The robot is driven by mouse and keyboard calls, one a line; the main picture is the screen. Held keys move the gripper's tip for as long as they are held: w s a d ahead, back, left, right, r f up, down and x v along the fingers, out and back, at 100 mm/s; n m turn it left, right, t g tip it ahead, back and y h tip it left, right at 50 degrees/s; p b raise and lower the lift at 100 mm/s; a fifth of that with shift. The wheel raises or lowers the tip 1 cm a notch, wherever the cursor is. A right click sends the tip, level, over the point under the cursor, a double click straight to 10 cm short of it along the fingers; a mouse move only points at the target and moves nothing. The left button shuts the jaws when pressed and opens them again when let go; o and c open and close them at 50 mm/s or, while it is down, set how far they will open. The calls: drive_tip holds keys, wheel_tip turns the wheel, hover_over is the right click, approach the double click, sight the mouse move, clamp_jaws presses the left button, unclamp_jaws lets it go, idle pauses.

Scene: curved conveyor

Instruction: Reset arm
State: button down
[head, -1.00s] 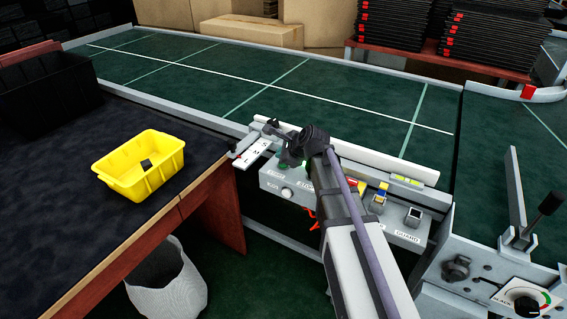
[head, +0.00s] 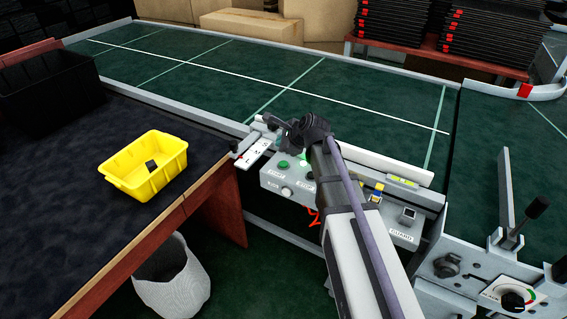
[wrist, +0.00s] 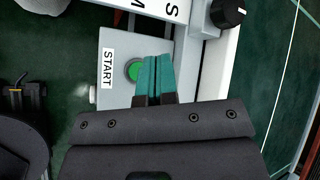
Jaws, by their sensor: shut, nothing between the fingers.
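My gripper (wrist: 155,78) shows in the wrist view with its two teal fingers pressed together and nothing between them. It is beside the round green button (wrist: 132,70) next to the START label (wrist: 107,69), and overlaps its right edge in that view. I cannot tell whether it touches the panel. In the head view my arm reaches over the grey control box (head: 272,177), and its wrist hides part of the box. The green button (head: 284,164) shows there too, left of the arm. The fingers are not clear in the head view.
The green conveyor belt (head: 350,105) runs behind the control box. A yellow bin (head: 150,183) with a small dark item stands on the dark table (head: 60,220) at left, near a black crate (head: 45,95). A lever (head: 530,215) and a dial (head: 515,297) are at right.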

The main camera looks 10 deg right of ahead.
idle(0.3)
drive_tip(key=shift+s+f+n, duration=0.1)
drive_tip(key=shift+n, duration=0.6)
drive_tip(key=s+d+f+n+g+h, duration=0.1)
drive_tip(key=s+f+n+g+h, duration=0.2)
drive_tip(key=s+n, duration=0.8)
drive_tip(key=s+f+n+g+h, duration=0.15)
drive_tip(key=s+n+g, duration=0.35)
drive_tip(key=s+n, duration=0.65)
wheel_tip(320, 180, up, 13)
drive_tip(key=s+m+p, duration=0.2)
drive_tip(key=p, duration=1.1)
drive_tip(key=shift+s+a+f+m, duration=0.15)
drive_tip(key=shift+a+f+m, duration=0.05)
drive_tip(key=shift+a+m, duration=0.15)
